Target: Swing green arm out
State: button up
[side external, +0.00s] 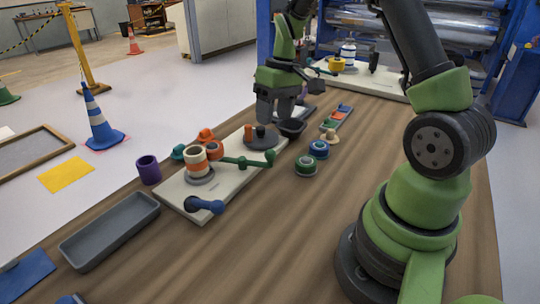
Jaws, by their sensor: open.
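The green arm (243,162) is a thin bar with a rounded knob at its right end. It lies low over a pale base plate (215,192), running from beside a striped white-and-orange cup (196,160) toward the plate's right edge. A blue lever (205,205) sits at the plate's near end.
A grey tray (108,232) lies at the front left. Two ringed rollers (306,166) stand right of the plate. The wooden table is clear at front centre.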

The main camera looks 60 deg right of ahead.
aim_at(270, 156)
jog(key=f, duration=0.3)
jog(key=a+f, duration=0.1)
jog(key=f, duration=0.7)
jog(key=shift+w+a, duration=0.15)
grip_shut()
